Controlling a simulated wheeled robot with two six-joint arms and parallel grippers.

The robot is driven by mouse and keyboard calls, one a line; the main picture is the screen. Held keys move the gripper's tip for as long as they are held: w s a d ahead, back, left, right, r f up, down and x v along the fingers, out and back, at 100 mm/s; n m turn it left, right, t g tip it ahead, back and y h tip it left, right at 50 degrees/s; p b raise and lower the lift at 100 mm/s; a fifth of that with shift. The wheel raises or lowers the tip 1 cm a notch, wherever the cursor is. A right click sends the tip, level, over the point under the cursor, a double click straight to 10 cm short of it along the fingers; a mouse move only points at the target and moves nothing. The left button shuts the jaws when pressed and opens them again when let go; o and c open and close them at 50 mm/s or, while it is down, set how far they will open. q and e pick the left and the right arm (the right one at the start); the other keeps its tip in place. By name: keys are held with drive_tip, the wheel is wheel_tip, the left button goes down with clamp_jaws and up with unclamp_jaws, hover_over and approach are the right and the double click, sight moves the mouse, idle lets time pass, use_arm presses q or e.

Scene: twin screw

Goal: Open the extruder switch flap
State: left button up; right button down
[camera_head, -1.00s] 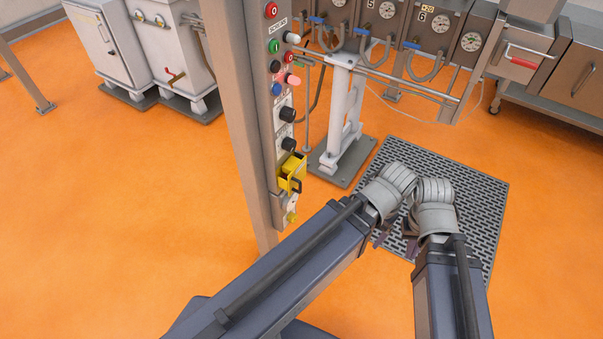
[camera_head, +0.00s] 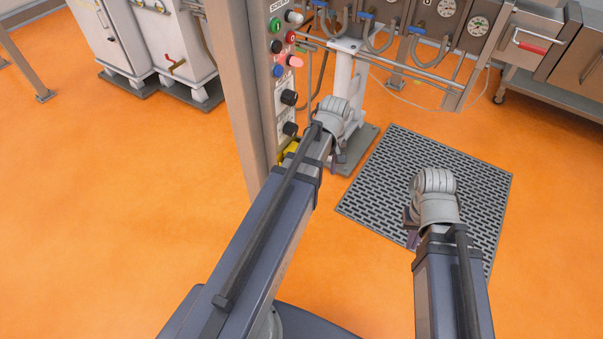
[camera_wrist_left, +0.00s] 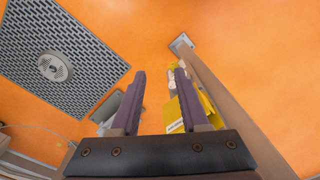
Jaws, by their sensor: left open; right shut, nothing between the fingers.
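The yellow extruder switch flap (camera_head: 289,149) sits low on the control panel post in the head view, mostly hidden by my left arm. In the left wrist view the yellow flap (camera_wrist_left: 207,106) lies behind and beside the right-hand finger, which hides part of it. My left gripper (camera_head: 338,157) is beside the panel's lower end. I cannot tell whether a finger touches the flap. My right gripper (camera_head: 411,234) is shut and empty above the floor grate, away from the panel.
The panel post (camera_head: 238,95) carries several buttons and knobs above the flap. A white stand (camera_head: 345,85) is close behind my left gripper. A grey floor grate (camera_head: 385,190) lies to the right. Pipes and gauges line the back. The orange floor is open at left.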

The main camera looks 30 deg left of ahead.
use_arm(q)
drive_tip(key=a+n, duration=0.2)
drive_tip(key=a, duration=0.1)
drive_tip(key=w+a+n, duration=0.1)
drive_tip(key=a, duration=0.2)
drive_tip(key=w+a+f+n, duration=0.1)
drive_tip(key=a+n, duration=0.1)
drive_tip(key=a, duration=0.1)
drive_tip(key=shift+a+n+b, duration=0.1)
drive_tip(key=shift+n+b, duration=0.2)
wheel_tip(320, 180, down, 8)
drive_tip(key=b, duration=0.8)
drive_tip(key=shift+r, duration=0.1)
clamp_jaws()
idle(0.5)
